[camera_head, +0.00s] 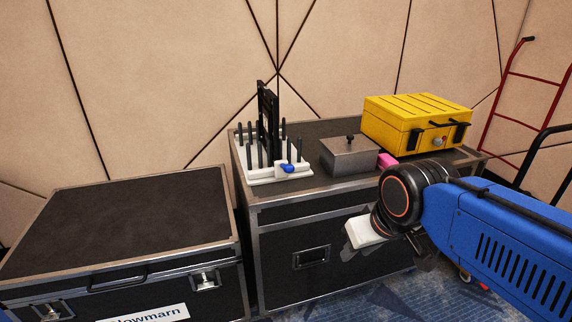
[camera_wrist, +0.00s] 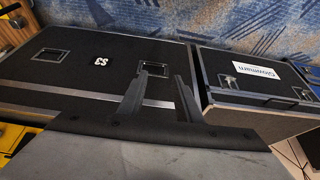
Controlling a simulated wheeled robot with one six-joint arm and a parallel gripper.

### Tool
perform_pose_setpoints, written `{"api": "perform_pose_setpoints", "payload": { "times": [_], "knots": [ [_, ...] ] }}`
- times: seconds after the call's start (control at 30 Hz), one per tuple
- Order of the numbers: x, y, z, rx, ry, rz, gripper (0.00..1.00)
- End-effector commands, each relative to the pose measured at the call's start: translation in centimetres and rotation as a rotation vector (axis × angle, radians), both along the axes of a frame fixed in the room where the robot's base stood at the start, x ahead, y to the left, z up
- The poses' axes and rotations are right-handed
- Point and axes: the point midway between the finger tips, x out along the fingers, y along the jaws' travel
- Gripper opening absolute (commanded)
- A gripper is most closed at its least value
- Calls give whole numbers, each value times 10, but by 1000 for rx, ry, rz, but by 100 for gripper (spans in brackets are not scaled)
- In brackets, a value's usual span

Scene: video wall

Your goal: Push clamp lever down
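The clamp fixture (camera_head: 270,174) has a white base with several upright black pegs and a tall black frame. It stands on the left part of the middle case's top. A small blue piece (camera_head: 287,168), which looks like the clamp lever's end, sits low at the fixture's front. My gripper (camera_head: 352,238) is in front of the case, right of and below the fixture, and apart from it. In the wrist view my gripper (camera_wrist: 163,74) shows two dark fingers with a gap and nothing between them. The fixture does not show clearly in the wrist view.
A grey metal box (camera_head: 349,158), a pink object (camera_head: 387,161) and a yellow case (camera_head: 415,122) stand right of the fixture. A lower black case (camera_head: 120,225) with a clear top is at the left. A red hand truck (camera_head: 515,95) stands far right.

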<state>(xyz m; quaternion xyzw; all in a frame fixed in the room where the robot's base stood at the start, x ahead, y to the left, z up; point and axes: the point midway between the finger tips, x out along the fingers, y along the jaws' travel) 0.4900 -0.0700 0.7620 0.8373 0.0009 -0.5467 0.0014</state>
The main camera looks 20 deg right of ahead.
Motion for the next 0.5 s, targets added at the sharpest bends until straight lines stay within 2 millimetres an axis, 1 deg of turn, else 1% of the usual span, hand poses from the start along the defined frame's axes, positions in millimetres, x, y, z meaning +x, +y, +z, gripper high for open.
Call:
{"api": "perform_pose_setpoints", "payload": {
  "times": [0.27,0.37,0.4,0.5],
  "knots": [
    [0,0,0,0,0,0,31],
    [1,0,1,1,1,-2,10],
    [2,0,2,3,3,-4,0],
    [8,1,9,12,15,-19,0]
  ]
}}
